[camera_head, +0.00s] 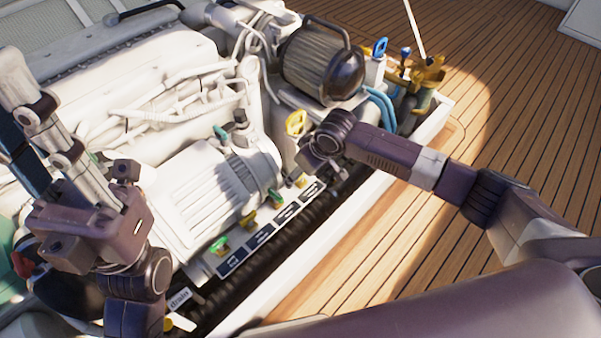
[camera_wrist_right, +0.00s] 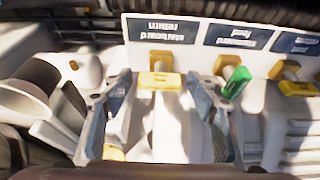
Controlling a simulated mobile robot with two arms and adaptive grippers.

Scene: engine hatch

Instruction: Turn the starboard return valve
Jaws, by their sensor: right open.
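The starboard return valve has a small yellow handle (camera_wrist_right: 160,81) below the upside-down "starboard return" label (camera_wrist_right: 163,40) in the right wrist view. My right gripper (camera_wrist_right: 160,108) is open, with one finger on each side of this handle. I see no clear contact between fingers and handle. In the head view the handle (camera_head: 301,181) shows just below my right gripper (camera_head: 318,162), at the right end of the label strip. The gripper and arm hide part of that corner. My left gripper (camera_head: 110,215) is over the engine's left side, its fingers hard to make out.
A green handle (camera_wrist_right: 235,83) sits close beside my right finger, with another yellow handle (camera_wrist_right: 299,88) further right. A yellow ring handle (camera_head: 295,123) stands behind my right gripper. A black corrugated hose (camera_head: 270,240) runs along the front. The wooden deck (camera_head: 510,80) is clear.

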